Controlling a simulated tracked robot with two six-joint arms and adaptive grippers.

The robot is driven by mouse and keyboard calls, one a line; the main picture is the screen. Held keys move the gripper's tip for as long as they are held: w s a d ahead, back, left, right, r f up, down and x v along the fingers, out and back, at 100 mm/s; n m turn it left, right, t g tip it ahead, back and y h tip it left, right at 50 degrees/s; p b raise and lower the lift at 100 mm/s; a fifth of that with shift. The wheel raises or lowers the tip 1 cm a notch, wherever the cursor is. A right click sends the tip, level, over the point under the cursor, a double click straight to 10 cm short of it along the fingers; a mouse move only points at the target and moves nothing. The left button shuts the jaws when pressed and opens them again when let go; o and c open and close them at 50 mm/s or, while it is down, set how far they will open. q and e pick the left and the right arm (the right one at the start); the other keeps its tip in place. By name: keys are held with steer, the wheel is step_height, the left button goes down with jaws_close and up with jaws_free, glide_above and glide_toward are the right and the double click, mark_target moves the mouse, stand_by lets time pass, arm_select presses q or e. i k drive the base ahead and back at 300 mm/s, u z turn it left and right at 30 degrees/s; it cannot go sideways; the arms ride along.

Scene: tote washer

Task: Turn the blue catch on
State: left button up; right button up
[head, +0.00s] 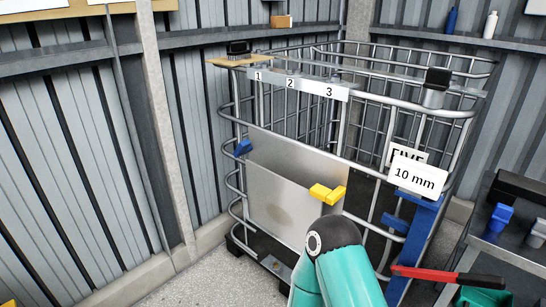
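A blue catch (243,148) sits at the left edge of the grey sheet panel (280,205) on the wire cage, tilted up to the right. A second blue piece (395,223) shows on the cage's right part, beside a blue upright (423,225). I cannot tell for certain which one the task means. A yellow catch (327,194) sits at the panel's right edge. A teal link of my arm, with a black joint, rises at the bottom middle and covers the panel's lower right. Neither gripper shows.
The wire cage (230,106) carries a plate numbered 1, 2, 3 (290,84) and a "10 mm" sign (414,178). At the right, a dark bench (510,240) holds blue and grey blocks. A red-handled tool (445,276) juts left. Grey floor (205,280) lies clear at lower left.

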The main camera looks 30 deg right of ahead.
mark_target(245, 147)
steer(key=z, duration=0.2)
steer(key=k, duration=0.3)
steer(key=z, duration=0.5)
steer(key=i, duration=0.95)
